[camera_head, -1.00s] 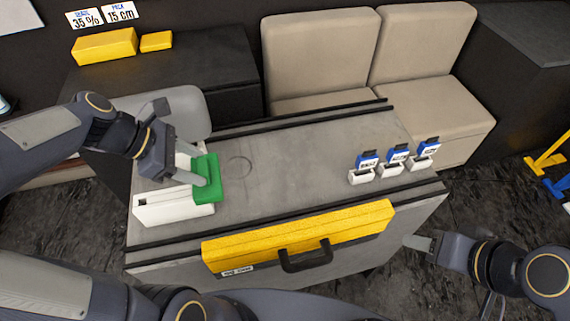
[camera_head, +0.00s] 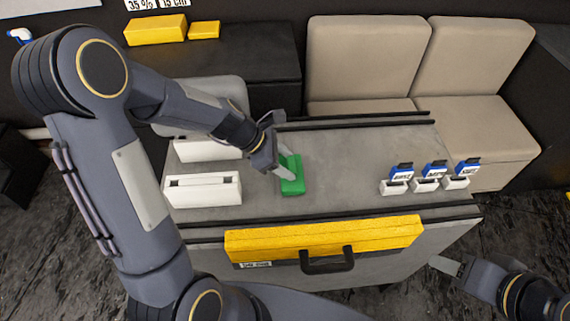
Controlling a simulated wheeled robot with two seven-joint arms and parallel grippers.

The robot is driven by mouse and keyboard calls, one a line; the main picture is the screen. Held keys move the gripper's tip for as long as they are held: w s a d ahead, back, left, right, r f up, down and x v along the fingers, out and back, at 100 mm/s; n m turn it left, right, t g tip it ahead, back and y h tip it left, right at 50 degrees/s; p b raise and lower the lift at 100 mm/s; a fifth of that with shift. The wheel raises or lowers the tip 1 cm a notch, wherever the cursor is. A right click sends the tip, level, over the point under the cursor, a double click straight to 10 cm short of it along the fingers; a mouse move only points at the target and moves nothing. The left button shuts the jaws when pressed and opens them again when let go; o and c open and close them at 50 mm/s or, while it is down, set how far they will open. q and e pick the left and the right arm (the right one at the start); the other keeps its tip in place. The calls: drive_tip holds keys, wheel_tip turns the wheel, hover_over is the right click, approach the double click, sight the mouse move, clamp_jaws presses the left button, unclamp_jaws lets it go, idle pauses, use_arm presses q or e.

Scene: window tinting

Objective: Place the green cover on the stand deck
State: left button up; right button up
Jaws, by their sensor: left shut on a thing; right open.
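The green cover (camera_head: 292,185) is at the middle-left of the grey stand deck (camera_head: 335,165). My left gripper (camera_head: 287,166) is shut on it from above. The cover is on or just above the deck; I cannot tell whether it touches. White holders (camera_head: 203,190) stand to the left of the cover, apart from it; the front one has a long slot on top. My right gripper (camera_head: 447,265) is open and empty at the lower right, off the stand's front side.
Several small blue-and-white pieces (camera_head: 427,177) stand in a row on the deck's right. A yellow case (camera_head: 322,238) with a dark handle is along the front edge. Beige seats (camera_head: 420,90) are behind. The deck between cover and pieces is clear.

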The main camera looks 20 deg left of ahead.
use_arm(q)
drive_tip(key=shift+f, duration=0.55)
drive_tip(key=shift+f, duration=0.1)
drive_tip(key=o, duration=1)
